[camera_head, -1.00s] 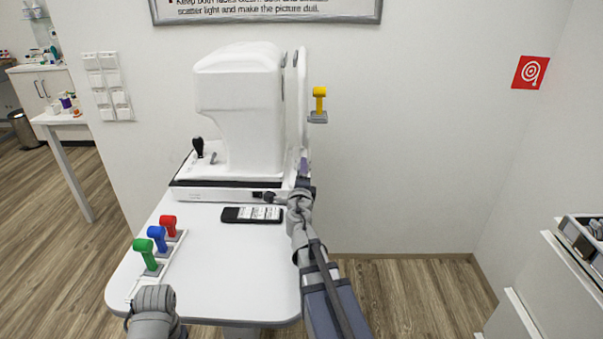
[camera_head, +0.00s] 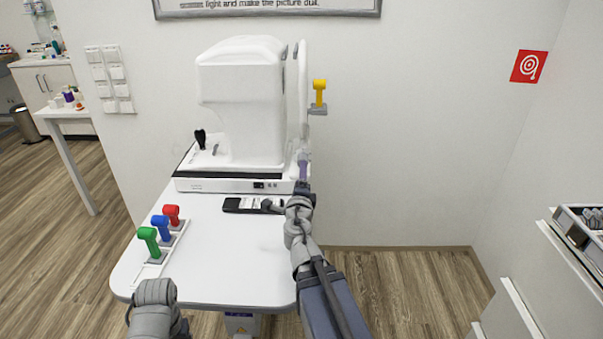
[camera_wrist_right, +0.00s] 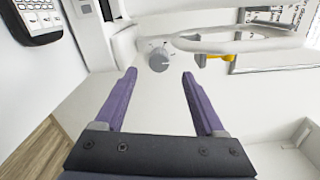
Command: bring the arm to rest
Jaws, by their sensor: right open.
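My right gripper (camera_head: 303,165) is by the right side of the white machine (camera_head: 240,100), above the table's right edge. In the right wrist view its two purple fingers (camera_wrist_right: 160,74) are apart with nothing between them. A grey round knob (camera_wrist_right: 158,55) on a white surface shows beyond the fingertips, clear of both fingers. In the head view the fingers are small and partly hidden by the wrist. A grey part of my left arm shows at the bottom left; its gripper fingers are out of view.
The white table (camera_head: 240,270) carries red (camera_head: 171,212), blue (camera_head: 160,226) and green (camera_head: 148,237) handles and a black keypad device (camera_head: 240,205). A yellow handle (camera_head: 319,88) is on the wall. A white cabinet (camera_head: 560,270) stands right. The table's front middle is clear.

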